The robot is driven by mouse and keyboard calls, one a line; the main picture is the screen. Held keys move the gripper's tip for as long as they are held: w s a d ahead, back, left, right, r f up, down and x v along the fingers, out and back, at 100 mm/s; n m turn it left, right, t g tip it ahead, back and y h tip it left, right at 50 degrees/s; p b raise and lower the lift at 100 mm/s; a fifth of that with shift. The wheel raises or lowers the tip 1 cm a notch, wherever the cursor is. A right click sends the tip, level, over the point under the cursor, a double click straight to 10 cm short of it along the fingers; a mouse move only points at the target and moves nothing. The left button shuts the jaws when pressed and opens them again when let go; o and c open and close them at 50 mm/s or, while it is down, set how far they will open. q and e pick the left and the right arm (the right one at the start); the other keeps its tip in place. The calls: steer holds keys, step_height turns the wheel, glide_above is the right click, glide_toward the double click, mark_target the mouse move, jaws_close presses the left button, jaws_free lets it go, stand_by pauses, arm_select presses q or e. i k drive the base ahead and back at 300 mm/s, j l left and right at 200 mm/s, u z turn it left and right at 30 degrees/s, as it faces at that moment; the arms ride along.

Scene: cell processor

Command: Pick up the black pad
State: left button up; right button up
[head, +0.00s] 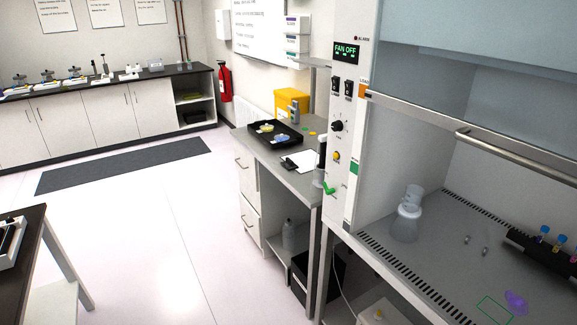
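A small flat black item (288,163) lies on the grey side bench by the left edge of a white sheet (303,160). It may be the black pad, but it is too small to tell. A large dark grey mat (125,166) lies flat on the floor in front of the far cabinets. Neither of my grippers is in view.
The side bench also carries a black tray (251,133) with yellow and blue items and a yellow box (291,101). A fume hood with a raised glass sash stands at right, holding a flask (405,222) and a dark tube rack (540,258). The middle floor is clear.

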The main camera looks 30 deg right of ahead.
mark_target(288, 163)
steer(key=z, duration=2.1)
steer(key=j+z, duration=0.15)
steer(key=z, duration=0.55)
steer(key=j+z, duration=0.35)
steer(key=j, duration=0.2)
steer(key=j+z, duration=0.35)
steer(key=j, duration=0.15)
steer(key=k+j+z, duration=0.1)
steer(key=j, duration=0.35)
steer(key=k+j+z, duration=0.1)
steer(key=j, duration=0.3)
steer(key=k+j+z, duration=0.1)
steer(key=j, duration=0.3)
steer(key=k+j+z, duration=0.1)
steer(key=j, duration=0.35)
steer(key=k+j+z, duration=0.1)
steer(key=j, duration=0.25)
steer(key=k, duration=0.1)
